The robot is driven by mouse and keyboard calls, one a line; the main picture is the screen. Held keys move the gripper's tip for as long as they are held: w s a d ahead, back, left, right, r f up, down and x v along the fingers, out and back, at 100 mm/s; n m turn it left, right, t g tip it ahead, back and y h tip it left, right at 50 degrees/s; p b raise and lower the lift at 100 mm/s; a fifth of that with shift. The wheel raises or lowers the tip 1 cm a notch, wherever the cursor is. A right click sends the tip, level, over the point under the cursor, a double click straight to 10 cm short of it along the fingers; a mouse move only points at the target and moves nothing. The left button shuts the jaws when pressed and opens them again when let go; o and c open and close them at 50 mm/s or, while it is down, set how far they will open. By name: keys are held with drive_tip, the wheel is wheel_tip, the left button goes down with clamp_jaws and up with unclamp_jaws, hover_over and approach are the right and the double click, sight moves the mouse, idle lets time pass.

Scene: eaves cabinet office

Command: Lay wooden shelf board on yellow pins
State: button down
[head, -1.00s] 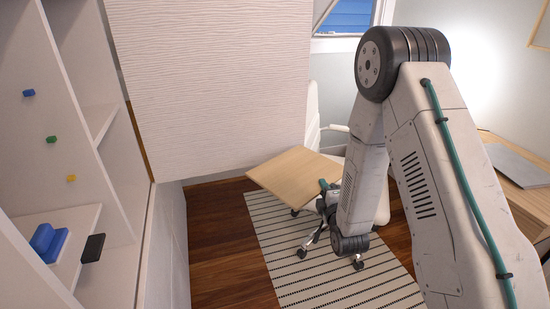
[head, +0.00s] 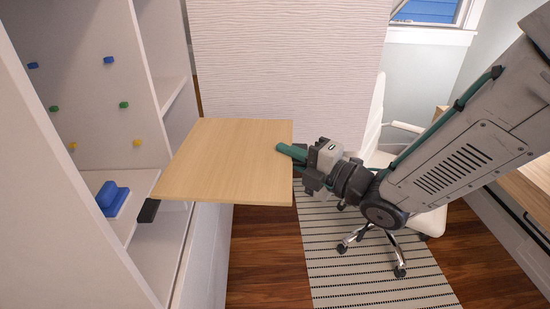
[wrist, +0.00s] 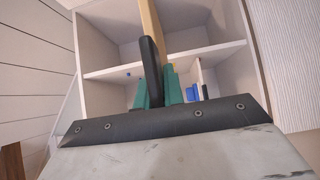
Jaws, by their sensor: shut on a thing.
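The wooden shelf board (head: 225,165) is pale and roughly level, held out in front of the cabinet. My gripper (head: 286,149) is shut on its right edge with teal fingers. The board's left end overlaps the cabinet opening in the head view; I cannot tell how far inside it is. Two yellow pins (head: 137,143) (head: 72,146) stick out of the cabinet walls, left of the board and apart from it. In the wrist view the board (wrist: 150,20) shows edge-on, pointing at the cabinet, between the teal fingers (wrist: 172,85).
Green pins (head: 124,105) and blue pins (head: 108,60) sit above the yellow ones. A blue object (head: 112,197) stands on the lower cabinet shelf, with a black object (head: 148,211) near the board's front left corner. A white textured panel (head: 290,60) rises behind; a white chair (head: 372,120) stands right.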

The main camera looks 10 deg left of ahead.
sight(274, 165)
drive_tip(key=s, duration=0.1)
drive_tip(key=s+a+r+n+g, duration=0.1)
drive_tip(key=s, duration=0.1)
drive_tip(key=s+a+g+y, duration=0.1)
drive_tip(key=shift+s+a+r, duration=0.1)
drive_tip(key=shift+s+r, duration=0.05)
drive_tip(key=shift+r, duration=0.25)
drive_tip(key=shift+s+a+f, duration=0.45)
drive_tip(key=shift+s+a, duration=0.7)
drive_tip(key=shift+a, duration=3.7)
drive_tip(key=shift+s+a+f, duration=0.4)
drive_tip(key=shift+s+a, duration=0.7)
drive_tip(key=shift+a, duration=3.7)
drive_tip(key=shift+s+a+f, duration=0.45)
drive_tip(key=shift+s+a, duration=0.7)
drive_tip(key=shift+a, duration=3.7)
drive_tip(key=c, duration=1.4)
unclamp_jaws()
drive_tip(key=shift+c, duration=0.2)
